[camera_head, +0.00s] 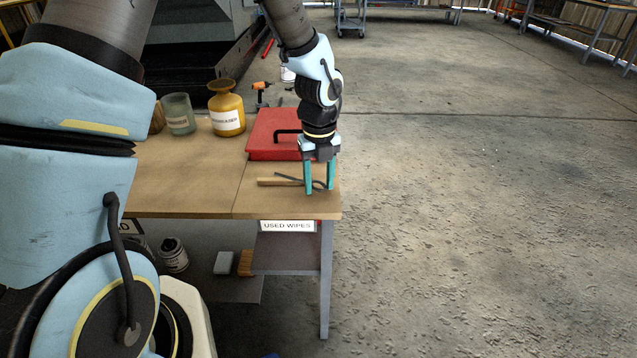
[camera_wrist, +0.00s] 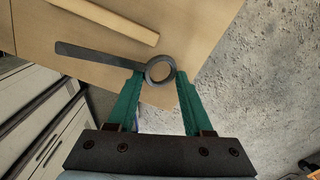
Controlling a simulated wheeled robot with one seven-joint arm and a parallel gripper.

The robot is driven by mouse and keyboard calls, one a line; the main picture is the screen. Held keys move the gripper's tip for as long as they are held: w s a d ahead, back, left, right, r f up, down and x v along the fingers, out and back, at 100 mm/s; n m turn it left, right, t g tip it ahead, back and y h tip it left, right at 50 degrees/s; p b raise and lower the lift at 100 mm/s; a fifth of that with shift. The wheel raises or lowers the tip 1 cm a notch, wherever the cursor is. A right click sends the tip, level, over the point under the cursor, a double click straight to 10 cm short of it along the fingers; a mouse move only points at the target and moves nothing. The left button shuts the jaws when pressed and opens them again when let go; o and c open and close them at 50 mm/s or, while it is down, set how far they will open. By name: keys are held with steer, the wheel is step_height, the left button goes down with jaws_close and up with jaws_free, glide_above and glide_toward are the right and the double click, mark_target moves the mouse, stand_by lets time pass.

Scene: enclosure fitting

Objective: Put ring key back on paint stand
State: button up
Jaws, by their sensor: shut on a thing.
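The ring key (camera_wrist: 100,55) is a dark grey flat bar with a round ring at one end. My gripper (camera_wrist: 160,76) has its two green fingers on either side of that ring, shut on it. In the head view my gripper (camera_head: 319,189) points down near the front right corner of the wooden-topped table (camera_head: 190,190). The key (camera_head: 316,183) shows there only partly, between and behind the fingers. Whether it touches the tabletop or hangs just above it, I cannot tell. I cannot pick out for sure which piece is the paint stand.
A wooden stick (camera_head: 278,181) lies beside the key. A red case (camera_head: 262,150) with a black handle is behind my gripper. A yellow bottle (camera_head: 226,112) and a greenish jar (camera_head: 179,114) stand further left. A "USED WIPES" label (camera_head: 287,226) is on the front edge. Open floor lies right.

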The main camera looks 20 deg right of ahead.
steer(key=shift+f, duration=0.3)
steer(key=o, duration=1.1)
steer(key=shift+f, duration=0.1)
step_height(320, 180, up, 12)
steer(key=shift+r, duration=0.15)
